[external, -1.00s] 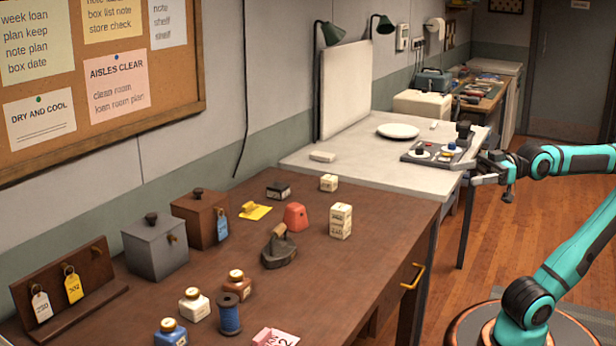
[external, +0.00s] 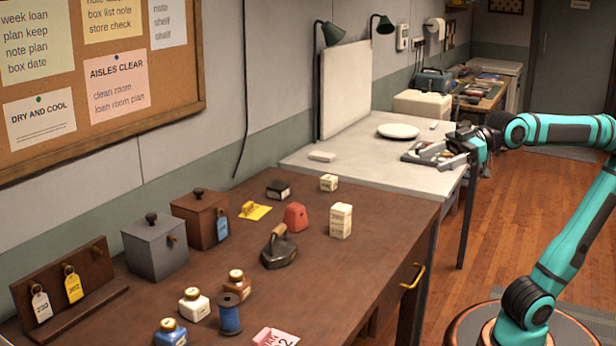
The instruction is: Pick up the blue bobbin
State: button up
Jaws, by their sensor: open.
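The blue bobbin (external: 230,315) stands upright on the brown wooden table in the lower part of the external view. It is a spool of blue thread with a dark top. My gripper (external: 436,155) is open and far from it, over the white table at the upper right.
A flat iron (external: 279,249) stands farther back.

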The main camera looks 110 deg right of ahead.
jog(key=w+a+r+g, duration=0.1)
jog(key=w+r+g, duration=0.2)
jog(key=w, duration=0.9)
jog(key=n+g+y, duration=0.1)
jog(key=n+g, duration=0.2)
jog(key=g, duration=0.5)
send_over(226, 308)
jog(key=s+d, duration=0.5)
jog(key=s, duration=0.1)
notch_tip(226, 308, down, 12)
jog(key=x, duration=1.1)
jog(key=a+x, duration=0.1)
jog(key=x, duration=0.5)
jog(key=shift+r, duration=0.1)
jog(key=c, duration=1.1)
jog(key=shift+o, duration=0.2)
jog(key=shift+r, duration=0.1)
